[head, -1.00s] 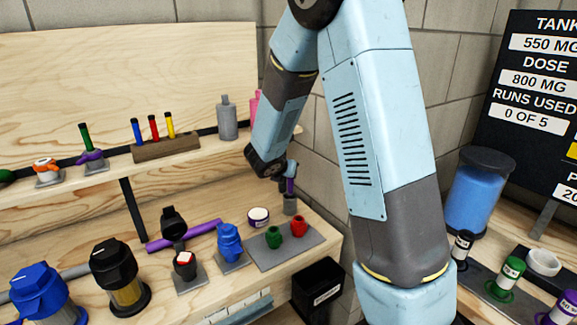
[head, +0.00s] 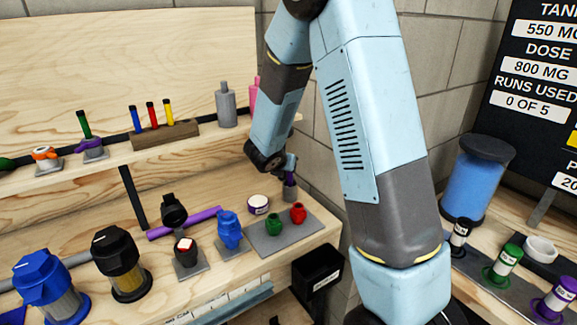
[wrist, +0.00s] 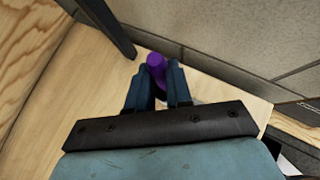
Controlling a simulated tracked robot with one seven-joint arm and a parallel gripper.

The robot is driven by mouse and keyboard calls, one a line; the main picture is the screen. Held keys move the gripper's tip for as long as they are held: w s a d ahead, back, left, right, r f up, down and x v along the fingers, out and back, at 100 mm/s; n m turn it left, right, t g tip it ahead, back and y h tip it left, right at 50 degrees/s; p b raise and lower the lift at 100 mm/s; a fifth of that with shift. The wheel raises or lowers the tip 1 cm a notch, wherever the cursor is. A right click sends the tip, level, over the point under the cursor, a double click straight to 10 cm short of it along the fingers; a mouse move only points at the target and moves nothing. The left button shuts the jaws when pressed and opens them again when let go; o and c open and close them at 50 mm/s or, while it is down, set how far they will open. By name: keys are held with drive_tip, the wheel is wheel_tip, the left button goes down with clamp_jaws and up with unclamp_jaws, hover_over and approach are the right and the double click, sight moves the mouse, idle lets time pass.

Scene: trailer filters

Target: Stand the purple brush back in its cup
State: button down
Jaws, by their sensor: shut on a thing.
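The purple brush (head: 290,180) is held between the fingers of my gripper (head: 290,164) at the back right of the bench, roughly upright. In the wrist view, the brush's purple end (wrist: 156,62) shows between the two blue fingers of my gripper (wrist: 159,88), which are shut on it. A small grey cup (head: 289,195) stands on the bench directly below the gripper. The brush's lower part meets the cup's top and appears to be inside it; its tip is hidden. The wrist view mostly hides the cup behind the gripper.
A white-lidded jar (head: 258,204), a green pot (head: 274,225) and a red pot (head: 298,213) stand in front of the cup. The block wall (wrist: 240,35) is close behind. A shelf (head: 190,142) with small items runs above, to the left. A black bin (head: 318,270) hangs below the bench edge.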

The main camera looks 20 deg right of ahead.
drive_tip(key=shift+f, duration=0.35)
drive_tip(key=c, duration=1)
unclamp_jaws()
drive_tip(key=shift+o, duration=0.2)
drive_tip(key=v, duration=1.4)
drive_tip(key=s+d+r+m+g, duration=0.3)
drive_tip(key=s+d+r+m, duration=0.65)
drive_tip(key=s+m, duration=0.4)
drive_tip(key=s+r+m+y, duration=0.2)
drive_tip(key=s+m+y, duration=0.1)
drive_tip(key=s+m, duration=0.4)
drive_tip(key=s+a+r+m+y, duration=0.1)
drive_tip(key=s+r+m+y, duration=0.2)
drive_tip(key=s+m, duration=0.3)
drive_tip(key=shift+s+a+m, duration=0.3)
drive_tip(key=shift+s+m, duration=0.1)
drive_tip(key=shift+m, duration=0.55)
